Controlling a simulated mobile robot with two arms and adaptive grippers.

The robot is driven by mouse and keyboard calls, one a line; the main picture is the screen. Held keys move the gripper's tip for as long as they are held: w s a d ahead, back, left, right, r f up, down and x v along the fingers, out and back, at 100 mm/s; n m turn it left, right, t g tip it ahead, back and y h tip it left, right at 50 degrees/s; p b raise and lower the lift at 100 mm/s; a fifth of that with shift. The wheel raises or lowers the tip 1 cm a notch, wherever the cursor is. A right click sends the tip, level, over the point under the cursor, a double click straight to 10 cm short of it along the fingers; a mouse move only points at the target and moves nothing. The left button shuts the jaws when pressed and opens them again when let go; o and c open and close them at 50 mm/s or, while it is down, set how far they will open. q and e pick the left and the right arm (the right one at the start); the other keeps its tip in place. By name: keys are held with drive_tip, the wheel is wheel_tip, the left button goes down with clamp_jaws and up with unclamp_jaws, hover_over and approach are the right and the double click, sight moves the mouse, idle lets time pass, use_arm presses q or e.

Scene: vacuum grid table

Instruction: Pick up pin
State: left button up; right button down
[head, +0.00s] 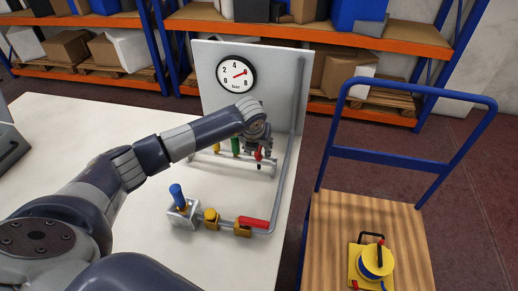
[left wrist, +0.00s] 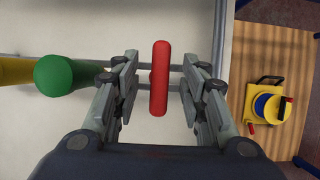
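My left gripper (head: 262,153) is over the pipework at the back of the white table, pointing down. In the left wrist view its two fingers (left wrist: 160,80) are apart, one on each side of a red bar-shaped piece (left wrist: 158,78), which looks like the pin's handle. A gap shows between the bar and each finger. In the head view the red piece (head: 258,155) is partly hidden by the gripper. I cannot see what lies below the bar. My right gripper is not in view.
Green (head: 236,147) and yellow (head: 217,148) handles stand left of the gripper. An upright panel with a gauge (head: 236,74) rises behind. Nearer are a metal block with a blue handle (head: 176,194) and a red lever (head: 253,223). A wooden-topped cart (head: 335,225) stands right.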

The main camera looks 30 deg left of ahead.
use_arm(q)
drive_tip(key=shift+w+a+f, duration=0.1)
drive_tip(key=shift+w+f, duration=0.15)
drive_tip(key=shift+f, duration=0.4)
drive_tip(key=shift+c, duration=0.5)
clamp_jaws()
